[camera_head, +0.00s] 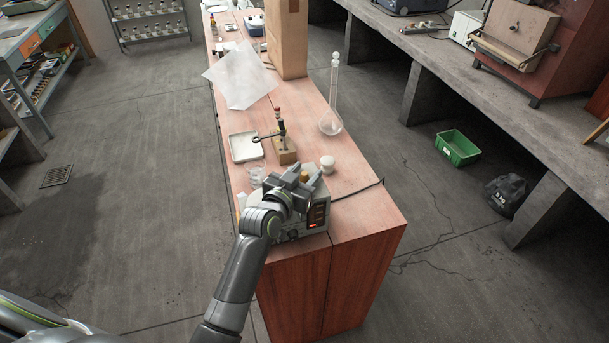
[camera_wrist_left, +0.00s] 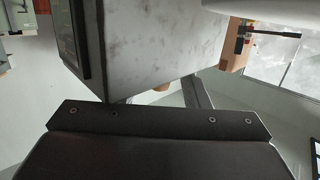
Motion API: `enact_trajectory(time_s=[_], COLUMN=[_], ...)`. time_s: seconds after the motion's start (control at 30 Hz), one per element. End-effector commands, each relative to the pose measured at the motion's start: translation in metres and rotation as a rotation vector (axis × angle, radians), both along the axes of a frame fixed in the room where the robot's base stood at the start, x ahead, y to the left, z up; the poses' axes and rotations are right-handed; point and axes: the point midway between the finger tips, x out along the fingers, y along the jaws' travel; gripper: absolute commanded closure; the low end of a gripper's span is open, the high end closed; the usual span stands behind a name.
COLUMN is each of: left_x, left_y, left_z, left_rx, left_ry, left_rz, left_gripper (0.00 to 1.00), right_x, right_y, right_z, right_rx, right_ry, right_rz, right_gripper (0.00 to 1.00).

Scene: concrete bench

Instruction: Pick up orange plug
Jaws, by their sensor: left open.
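A small orange plug (camera_head: 304,177) shows between the fingers of my left gripper (camera_head: 303,174) in the head view. In the left wrist view a sliver of the orange plug (camera_wrist_left: 161,87) shows just past the gripper's edge, beside the grey instrument box (camera_wrist_left: 150,45). My left gripper is open, over the instrument box (camera_head: 318,218) near the bench's front end. I cannot tell whether its fingers touch the plug. Most of the plug is hidden. My right gripper is not in view.
A wooden block with a rod and clamp (camera_head: 285,152) stands just behind the gripper. A white tray (camera_head: 244,146) and glass beaker (camera_head: 257,174) are to the left. A white jar (camera_head: 327,163) and tall flask (camera_head: 331,122) are to the right. The front right bench top is clear except for a cable.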

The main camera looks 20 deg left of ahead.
Motion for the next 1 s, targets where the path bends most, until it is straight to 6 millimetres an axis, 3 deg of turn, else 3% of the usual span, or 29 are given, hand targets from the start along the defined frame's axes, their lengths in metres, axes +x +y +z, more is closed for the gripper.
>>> enact_trajectory(time_s=[0.1,0.4,0.77,1.0], left_x=[0.0,0.0,0.0,0.0], left_y=[0.0,0.0,0.0,0.0], left_z=[0.0,0.0,0.002,0.037], left_rx=[0.0,0.0,0.0,0.001], left_ry=[0.0,0.001,0.0,-0.006], left_rz=[0.0,0.0,-0.001,-0.001], left_gripper=[0.6,0.99,1.0,1.0], right_x=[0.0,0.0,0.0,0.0], right_y=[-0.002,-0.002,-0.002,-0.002], right_z=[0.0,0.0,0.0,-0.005], right_rx=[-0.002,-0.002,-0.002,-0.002], right_ry=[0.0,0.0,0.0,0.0], right_rz=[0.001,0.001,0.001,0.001], right_gripper=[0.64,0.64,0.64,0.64])
